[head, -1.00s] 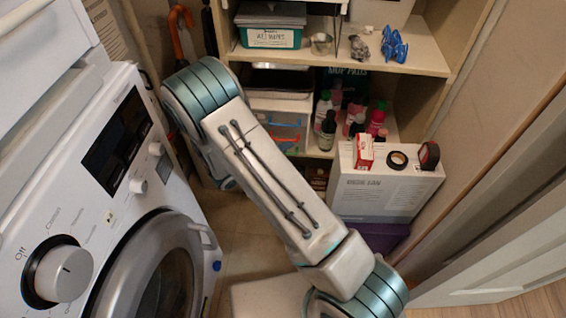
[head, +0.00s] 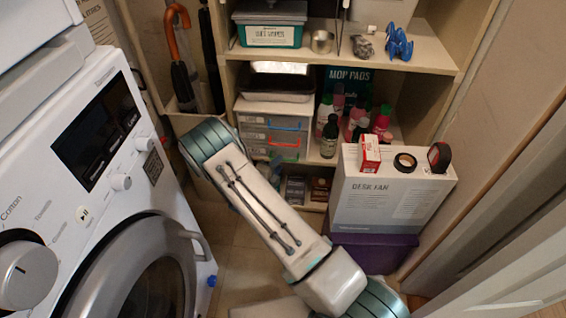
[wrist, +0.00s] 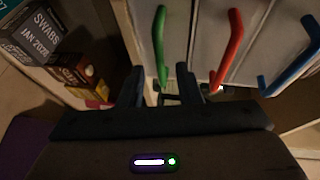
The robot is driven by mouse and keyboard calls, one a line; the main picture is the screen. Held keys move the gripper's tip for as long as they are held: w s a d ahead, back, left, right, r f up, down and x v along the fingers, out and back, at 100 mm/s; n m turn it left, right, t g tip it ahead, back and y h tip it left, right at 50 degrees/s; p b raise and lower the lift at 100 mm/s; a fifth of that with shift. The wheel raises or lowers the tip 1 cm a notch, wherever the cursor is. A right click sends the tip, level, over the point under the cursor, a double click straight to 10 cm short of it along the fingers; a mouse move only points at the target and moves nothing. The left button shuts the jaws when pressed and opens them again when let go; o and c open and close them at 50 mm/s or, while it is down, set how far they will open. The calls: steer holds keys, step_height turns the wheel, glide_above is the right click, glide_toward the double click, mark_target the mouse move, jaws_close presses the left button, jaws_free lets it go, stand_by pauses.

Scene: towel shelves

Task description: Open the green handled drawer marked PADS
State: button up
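The drawer unit (head: 262,106) stands on a lower shelf, with blue, red and green handles from top to bottom. The green handle (head: 285,157) is the lowest and partly covered by my arm; no PADS marking is readable. In the wrist view the green handle (wrist: 161,45) is upright, with its near end between the fingers of my gripper (wrist: 160,77). My gripper is open, one finger on each side of the handle; I cannot tell whether they touch it. In the head view my gripper is mostly hidden behind my arm.
The red handle (wrist: 228,50) is close right of my fingers, with the blue handle (wrist: 293,72) beyond. A SWABS box (wrist: 35,35) stands left. A washing machine (head: 95,170) is at left; the desk fan box (head: 385,195) stands on a purple box (head: 368,252) at right.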

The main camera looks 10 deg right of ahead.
steer(key=shift+b+x, duration=0.4)
steer(key=shift+x, duration=1.85)
steer(key=shift+c, duration=0.3)
jaws_close()
